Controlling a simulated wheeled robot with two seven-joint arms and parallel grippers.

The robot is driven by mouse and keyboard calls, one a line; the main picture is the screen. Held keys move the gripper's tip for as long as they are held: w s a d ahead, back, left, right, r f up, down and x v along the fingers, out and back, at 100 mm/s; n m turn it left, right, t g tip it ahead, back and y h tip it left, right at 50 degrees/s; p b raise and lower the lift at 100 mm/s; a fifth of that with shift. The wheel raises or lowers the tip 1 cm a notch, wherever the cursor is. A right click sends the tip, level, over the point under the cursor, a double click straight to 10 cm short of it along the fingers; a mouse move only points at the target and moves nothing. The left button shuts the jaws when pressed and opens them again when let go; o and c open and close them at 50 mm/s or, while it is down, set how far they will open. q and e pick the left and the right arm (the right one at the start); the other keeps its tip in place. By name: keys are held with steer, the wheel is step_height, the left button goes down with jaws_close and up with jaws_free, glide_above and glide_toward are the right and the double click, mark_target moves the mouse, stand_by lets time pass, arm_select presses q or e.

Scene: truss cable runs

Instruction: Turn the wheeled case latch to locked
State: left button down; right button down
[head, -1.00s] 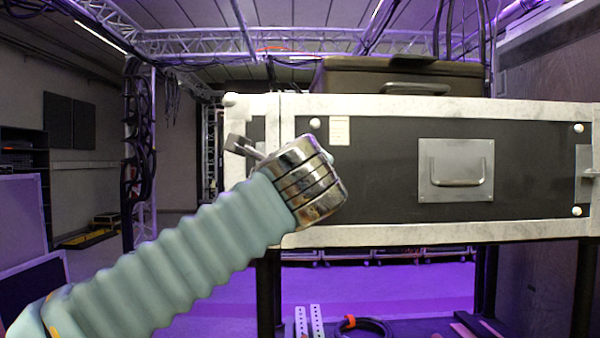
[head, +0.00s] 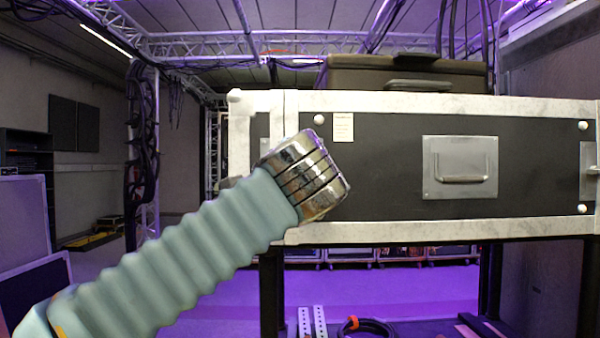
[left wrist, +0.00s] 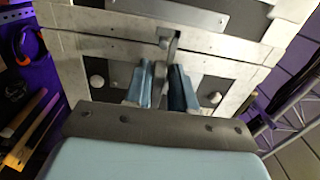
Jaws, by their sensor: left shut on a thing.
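The case (head: 375,185) is dark with pale metal edging and stands raised in the head view. Its latch, a grey metal lever (left wrist: 171,45), shows in the left wrist view at the seam between the pale edge strips. My left gripper (left wrist: 163,78) has its blue fingers on either side of the lever and is shut on it. In the head view my left wrist (head: 303,178) covers the latch and the fingers, at the case's left front corner. I cannot tell the lever's exact angle. My right gripper is not in view.
A recessed pull handle (head: 461,168) is on the case's front panel, and a smaller dark case (head: 350,77) sits on top. Black legs (head: 270,290) stand below. A cable coil (head: 368,328) lies low at the front. The floor to the left has free room.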

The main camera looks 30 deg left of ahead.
arm_select(q)
steer(key=shift+w+f, duration=0.1)
steer(key=shift+f, duration=0.3)
steer(key=c, duration=1.2)
jaws_free()
steer(key=shift+r, duration=0.1)
steer(key=shift+r, duration=0.1)
steer(key=v, duration=1.4)
steer(key=shift+w, duration=0.1)
